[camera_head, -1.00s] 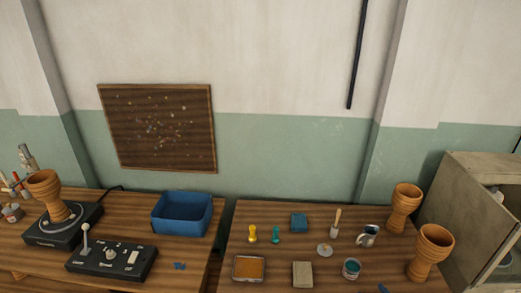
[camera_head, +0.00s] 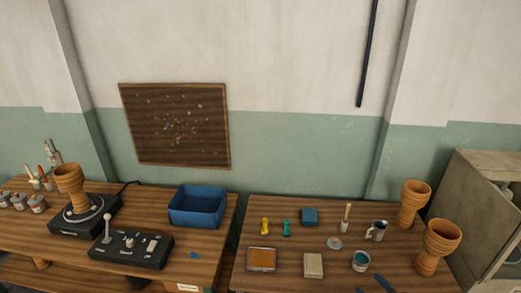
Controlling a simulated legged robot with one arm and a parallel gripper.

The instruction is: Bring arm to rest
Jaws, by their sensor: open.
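Neither my arm nor my gripper shows in the head view. One goblet drum (camera_head: 70,186) stands upright on the black turntable device (camera_head: 86,216) on the left table. Two more goblet drums stand upright at the right end of the right table, one farther back (camera_head: 413,204) and one nearer (camera_head: 437,246).
A black control box with a lever (camera_head: 131,250) and a blue bin (camera_head: 197,206) share the left table (camera_head: 222,235). A cabinet (camera_head: 480,205) stands at right.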

